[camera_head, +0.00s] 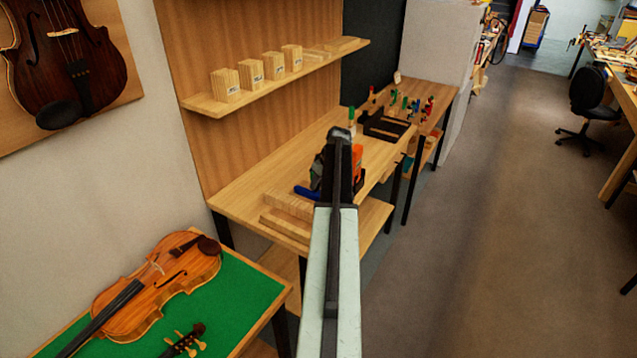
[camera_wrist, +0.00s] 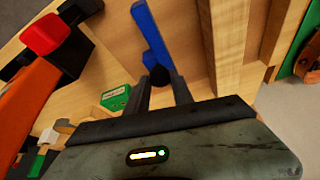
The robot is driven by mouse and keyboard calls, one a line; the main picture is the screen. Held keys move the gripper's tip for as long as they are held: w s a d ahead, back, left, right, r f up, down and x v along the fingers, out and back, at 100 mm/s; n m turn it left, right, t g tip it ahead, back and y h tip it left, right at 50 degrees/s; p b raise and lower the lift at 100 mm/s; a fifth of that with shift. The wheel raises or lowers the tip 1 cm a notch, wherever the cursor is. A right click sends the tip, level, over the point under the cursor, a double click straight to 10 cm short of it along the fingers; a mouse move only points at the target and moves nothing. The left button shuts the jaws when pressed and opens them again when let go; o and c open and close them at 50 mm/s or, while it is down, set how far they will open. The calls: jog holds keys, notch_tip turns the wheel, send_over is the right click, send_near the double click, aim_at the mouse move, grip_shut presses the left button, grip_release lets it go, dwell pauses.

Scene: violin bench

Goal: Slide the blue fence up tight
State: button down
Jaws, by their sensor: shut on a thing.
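The blue fence (camera_wrist: 150,35) is a long narrow blue bar on the pale wooden bench, running away from my gripper (camera_wrist: 160,77) in the wrist view. A dark round knob (camera_wrist: 160,74) sits at the fence's near end. My gripper's two dark fingers are closed in on this knob, one on each side. In the head view the left end of the blue fence (camera_head: 306,192) shows beside my arm. The rest of it and my fingertips are hidden there. Whether the fence touches anything along its length cannot be told.
An orange part (camera_wrist: 30,100) with a red-capped black piece (camera_wrist: 47,35) stands close on the left in the wrist view. A small green box (camera_wrist: 115,97) is nearby. Wooden strips (camera_wrist: 231,45) lie to the right. A violin (camera_head: 165,280) lies on a green-topped table.

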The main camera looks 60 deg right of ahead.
jog(key=a, duration=0.4)
jog(key=shift+a, duration=0.15)
jog(key=c, duration=1.1)
grip_release()
jog(key=p+v, duration=0.7)
jog(key=shift+r, duration=0.35)
jog(key=shift+s, duration=0.15)
jog(key=shift+c, duration=0.3)
